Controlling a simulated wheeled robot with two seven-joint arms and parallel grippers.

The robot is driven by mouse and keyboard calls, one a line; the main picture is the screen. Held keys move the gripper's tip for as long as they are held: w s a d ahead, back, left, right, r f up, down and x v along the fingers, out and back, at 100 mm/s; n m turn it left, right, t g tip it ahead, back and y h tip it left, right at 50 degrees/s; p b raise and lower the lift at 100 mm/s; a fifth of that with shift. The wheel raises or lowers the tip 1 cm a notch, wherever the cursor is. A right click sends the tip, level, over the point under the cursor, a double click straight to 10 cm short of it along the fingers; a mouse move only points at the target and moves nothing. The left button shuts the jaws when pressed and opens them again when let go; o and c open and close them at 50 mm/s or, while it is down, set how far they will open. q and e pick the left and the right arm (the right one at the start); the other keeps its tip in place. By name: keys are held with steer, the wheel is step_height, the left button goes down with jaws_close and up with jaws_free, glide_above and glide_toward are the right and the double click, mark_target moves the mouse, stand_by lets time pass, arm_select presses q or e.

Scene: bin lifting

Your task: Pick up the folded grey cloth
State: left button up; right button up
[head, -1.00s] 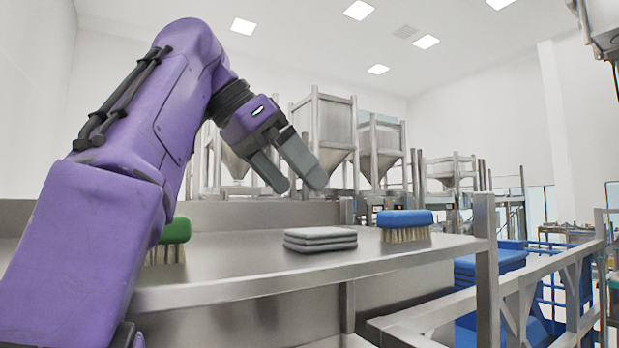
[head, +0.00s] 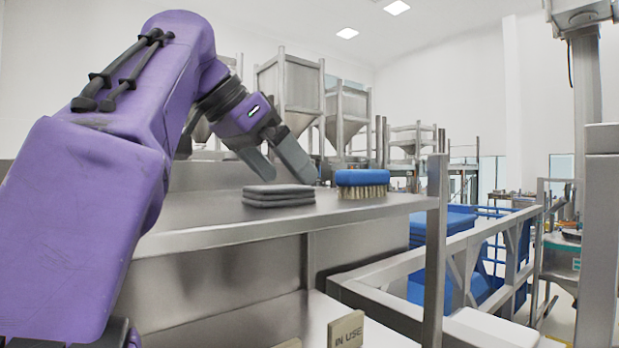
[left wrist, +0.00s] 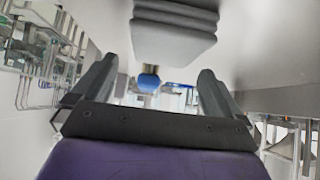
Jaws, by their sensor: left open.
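The folded grey cloth (head: 278,195) lies as a flat layered stack on the steel shelf (head: 215,222) in the head view. It also shows at the top of the left wrist view (left wrist: 175,32), beyond the fingers. My left gripper (head: 290,172) is open and empty. In the head view its fingers point down and to the right, just above and behind the cloth, and seem apart from it. Both spread fingers show in the left wrist view (left wrist: 155,90). My right gripper is not in view.
A blue brush (head: 362,183) with pale bristles stands on the shelf right of the cloth. A steel post (head: 436,250) and railing stand at the shelf's right end. Blue bins (head: 440,228) are beyond. An "IN USE" sign (head: 346,330) is below the shelf.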

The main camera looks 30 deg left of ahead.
mark_target(290, 186)
arm_select(q)
steer(key=shift+x, duration=1.15)
steer(key=shift+w+f, duration=0.25)
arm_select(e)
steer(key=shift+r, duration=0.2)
